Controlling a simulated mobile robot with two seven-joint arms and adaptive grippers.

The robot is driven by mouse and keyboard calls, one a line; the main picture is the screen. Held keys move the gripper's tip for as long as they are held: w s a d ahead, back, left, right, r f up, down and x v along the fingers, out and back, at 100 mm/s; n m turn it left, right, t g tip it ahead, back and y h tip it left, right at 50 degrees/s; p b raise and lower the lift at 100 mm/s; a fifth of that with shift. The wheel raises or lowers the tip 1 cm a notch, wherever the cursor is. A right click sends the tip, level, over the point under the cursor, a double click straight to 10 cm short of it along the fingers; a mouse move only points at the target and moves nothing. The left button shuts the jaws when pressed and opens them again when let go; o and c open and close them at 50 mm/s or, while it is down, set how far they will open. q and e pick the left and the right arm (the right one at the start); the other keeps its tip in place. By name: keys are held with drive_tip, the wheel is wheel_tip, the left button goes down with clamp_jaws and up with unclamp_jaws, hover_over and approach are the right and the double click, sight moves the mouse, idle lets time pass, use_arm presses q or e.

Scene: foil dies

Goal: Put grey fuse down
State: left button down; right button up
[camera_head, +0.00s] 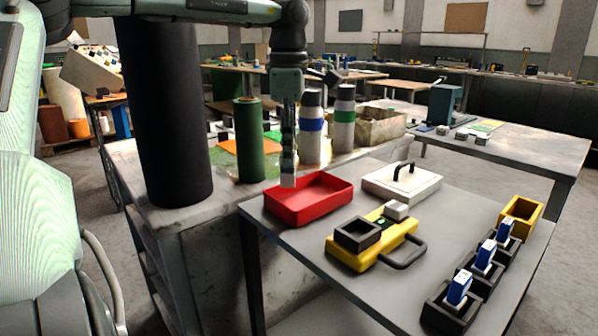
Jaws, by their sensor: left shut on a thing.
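My left gripper (288,158) points straight down at the centre of the view, seen edge-on. It is shut on the small light-grey fuse (288,181), whose lower end shows below the fingers. The fuse hangs over the left part of the red tray (335,205); I cannot tell whether it touches the tray. Another small grey block (396,210) sits on the yellow device (346,257), beside its square black frame. My right gripper is not in view.
A white lidded box (425,190) with a black handle stands behind the yellow device. Black holders with blue-and-white blocks (459,287) and a yellow bin (536,215) line the right edge. Green and blue-banded rolls (311,140) stand behind the gripper. The table front is clear.

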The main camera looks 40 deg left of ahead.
use_arm(q)
drive_tip(key=f, duration=0.1)
drive_tip(key=w+f, duration=0.1)
drive_tip(key=f, duration=0.3)
drive_tip(key=shift+w+d+f, duration=0.1)
drive_tip(key=shift+w+d, duration=0.2)
drive_tip(key=shift+w, duration=0.1)
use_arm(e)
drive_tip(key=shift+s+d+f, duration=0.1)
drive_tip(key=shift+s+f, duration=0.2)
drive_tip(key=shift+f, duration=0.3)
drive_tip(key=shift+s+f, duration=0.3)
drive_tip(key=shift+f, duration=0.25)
use_arm(q)
drive_tip(key=shift+f, duration=0.1)
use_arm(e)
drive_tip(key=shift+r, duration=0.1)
use_arm(q)
drive_tip(key=c, duration=1.5)
unclamp_jaws()
drive_tip(key=shift+c, duration=0.2)
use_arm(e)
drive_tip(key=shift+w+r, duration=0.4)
